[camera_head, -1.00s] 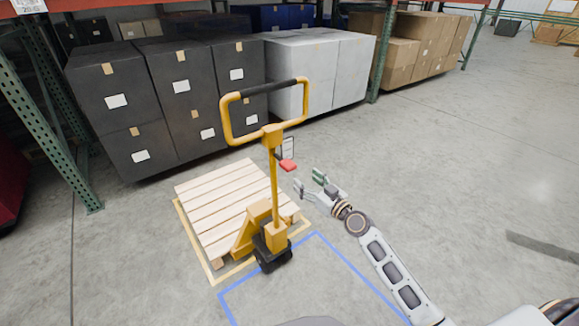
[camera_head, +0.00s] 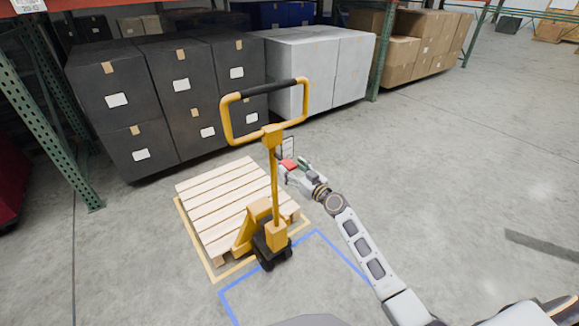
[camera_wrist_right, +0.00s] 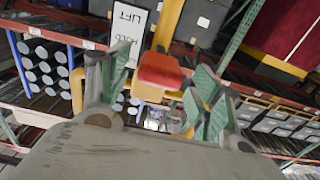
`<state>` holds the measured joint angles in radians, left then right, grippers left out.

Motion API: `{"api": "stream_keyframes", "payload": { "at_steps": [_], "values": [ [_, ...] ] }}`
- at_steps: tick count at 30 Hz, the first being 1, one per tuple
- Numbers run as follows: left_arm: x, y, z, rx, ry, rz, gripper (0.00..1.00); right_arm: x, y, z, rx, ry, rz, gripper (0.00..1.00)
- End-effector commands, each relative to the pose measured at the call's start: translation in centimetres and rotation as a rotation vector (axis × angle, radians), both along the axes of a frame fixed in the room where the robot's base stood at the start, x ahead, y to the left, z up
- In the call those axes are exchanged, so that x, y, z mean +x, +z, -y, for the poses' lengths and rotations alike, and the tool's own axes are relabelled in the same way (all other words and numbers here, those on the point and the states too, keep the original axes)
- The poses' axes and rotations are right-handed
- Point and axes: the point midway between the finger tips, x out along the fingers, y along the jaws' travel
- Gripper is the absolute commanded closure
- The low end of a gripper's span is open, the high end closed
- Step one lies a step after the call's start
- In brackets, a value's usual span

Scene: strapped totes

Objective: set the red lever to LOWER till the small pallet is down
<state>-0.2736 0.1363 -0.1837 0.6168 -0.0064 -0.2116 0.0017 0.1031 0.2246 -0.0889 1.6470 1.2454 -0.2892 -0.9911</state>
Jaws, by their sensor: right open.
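The red lever (camera_head: 288,165) sticks out to the right of the yellow pallet jack's (camera_head: 274,190) upright post. In the right wrist view the red lever (camera_wrist_right: 161,70) lies between the two green-padded fingers of my right gripper (camera_wrist_right: 158,92), which is open around it. In the head view my right gripper (camera_head: 294,170) is at the lever; contact cannot be told. A white label plate (camera_wrist_right: 127,32) beside the lever reads LIFT and HOLD; its further part is hidden. The small wooden pallet (camera_head: 225,203) sits over the jack's forks, inside a yellow floor outline. My left gripper is not in view.
Black boxes (camera_head: 180,95) and white boxes (camera_head: 325,62) stand behind the jack, with brown cartons (camera_head: 425,42) further right. A green rack post (camera_head: 50,130) rises at the left. A blue floor outline (camera_head: 232,305) lies in front. The floor at right is clear.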

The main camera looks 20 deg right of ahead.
Motion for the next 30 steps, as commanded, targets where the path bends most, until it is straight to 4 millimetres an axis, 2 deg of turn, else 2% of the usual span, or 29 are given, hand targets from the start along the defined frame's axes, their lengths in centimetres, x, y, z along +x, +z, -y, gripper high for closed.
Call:
{"api": "stream_keyframes", "payload": {
  "at_steps": [9,21,23,30],
  "values": [
    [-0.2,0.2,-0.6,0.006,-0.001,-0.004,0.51,1.9,0.0,-0.7,0.001,-0.001,0.000,0.36],
    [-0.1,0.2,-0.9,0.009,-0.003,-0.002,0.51,2.2,0.0,-0.8,0.000,0.000,0.000,0.36],
    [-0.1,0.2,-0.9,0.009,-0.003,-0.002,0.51,2.2,0.0,-0.8,0.000,0.000,0.000,0.41],
    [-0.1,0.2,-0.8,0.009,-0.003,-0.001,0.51,2.1,0.0,-0.8,0.000,0.000,0.000,0.72]
  ]
}}
